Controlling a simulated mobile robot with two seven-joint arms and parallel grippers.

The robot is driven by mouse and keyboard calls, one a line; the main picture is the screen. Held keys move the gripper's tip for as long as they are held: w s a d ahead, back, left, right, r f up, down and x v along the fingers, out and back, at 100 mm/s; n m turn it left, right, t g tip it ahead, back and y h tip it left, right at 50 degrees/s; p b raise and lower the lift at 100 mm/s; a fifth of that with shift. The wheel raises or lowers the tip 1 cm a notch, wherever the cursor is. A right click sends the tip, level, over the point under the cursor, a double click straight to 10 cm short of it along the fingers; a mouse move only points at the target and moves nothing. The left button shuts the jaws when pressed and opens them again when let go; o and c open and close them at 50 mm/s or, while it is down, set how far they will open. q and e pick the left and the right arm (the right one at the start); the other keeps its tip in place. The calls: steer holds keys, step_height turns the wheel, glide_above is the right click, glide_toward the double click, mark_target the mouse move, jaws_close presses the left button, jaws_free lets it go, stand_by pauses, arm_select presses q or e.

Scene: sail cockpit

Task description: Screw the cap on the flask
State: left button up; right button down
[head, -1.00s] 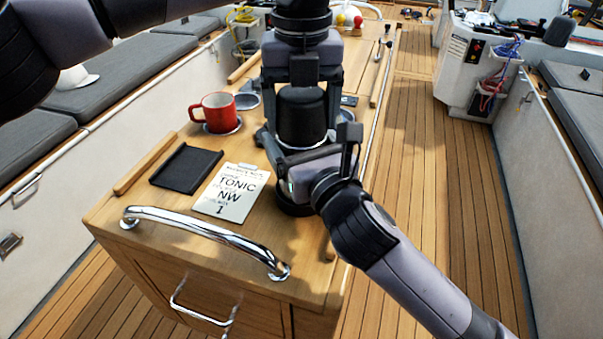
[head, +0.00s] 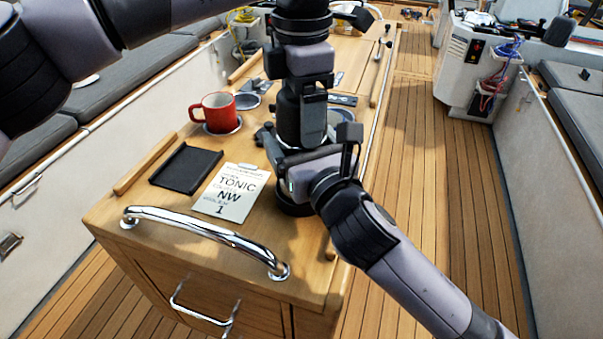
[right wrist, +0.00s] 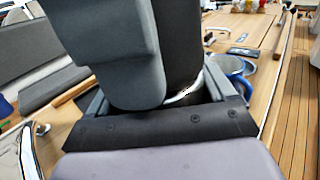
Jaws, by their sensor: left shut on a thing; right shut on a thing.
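The cap shows in the right wrist view as a black cylinder (right wrist: 182,40), with a grey finger of my left gripper in front of it. My left gripper (head: 303,132) comes down from above, shut on the cap, and hides most of it in the head view. A sliver of the flask's silvery metal (right wrist: 187,92) shows just below the cap. My right gripper (head: 292,163) is shut around the flask from the front, low on the table's right side. The flask is mostly hidden behind both grippers. I cannot tell how far the cap is seated.
A red mug (head: 214,112) stands left of my grippers on the wooden table (head: 150,215). A black tray (head: 186,169) and a paper note (head: 233,192) lie in front. A chrome rail (head: 205,229) crosses the front edge. The deck at right is clear.

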arm_select(q)
steer(key=o, duration=1.1)
step_height(320, 180, up, 12)
steer(key=shift+r, duration=0.1)
arm_select(e)
jaws_free()
arm_select(q)
steer(key=shift+f+b, duration=0.35)
steer(key=shift+f, duration=0.05)
arm_select(e)
steer(key=v, duration=0.7)
